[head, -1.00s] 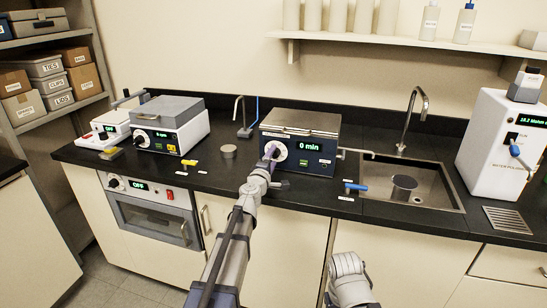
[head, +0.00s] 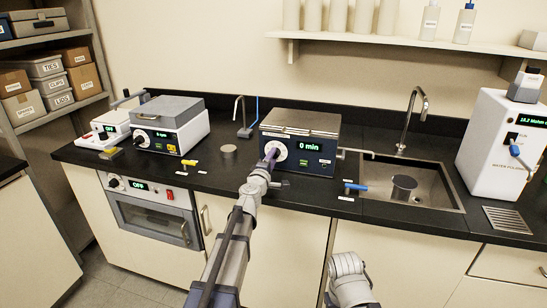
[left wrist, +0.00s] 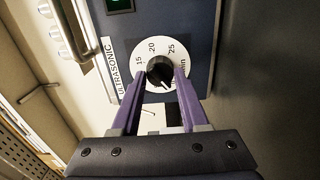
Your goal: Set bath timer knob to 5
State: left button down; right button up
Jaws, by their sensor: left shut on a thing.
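The ultrasonic bath (head: 312,150) stands on the counter, its display reading "0 min". Its white dial (head: 281,146) is on the left of the front. In the left wrist view the black timer knob (left wrist: 160,71) sits at the dial's centre, its pale pointer line aimed down and slightly right. The numbers 15, 20 and 25 show; 5 is not visible. My left gripper (left wrist: 161,76) is shut on the knob, one purple finger on each side. In the head view this gripper (head: 271,154) covers part of the dial.
A spout (head: 356,152) sticks out right of the bath, before the sink (head: 425,190). A blue-handled valve (head: 355,187) and a yellow-handled valve (head: 188,163) stand near the counter's front. A boxy grey-lidded device (head: 170,125) is at left.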

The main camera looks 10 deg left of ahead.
pick_arm(q)
jog(key=m, duration=1)
jog(key=shift+c, duration=2.1)
grip_release()
jog(key=shift+s+a, duration=0.1)
jog(key=shift+s, duration=3.9)
jog(key=s, duration=0.7)
jog(key=shift+s+a, duration=0.15)
jog(key=shift+s, duration=0.25)
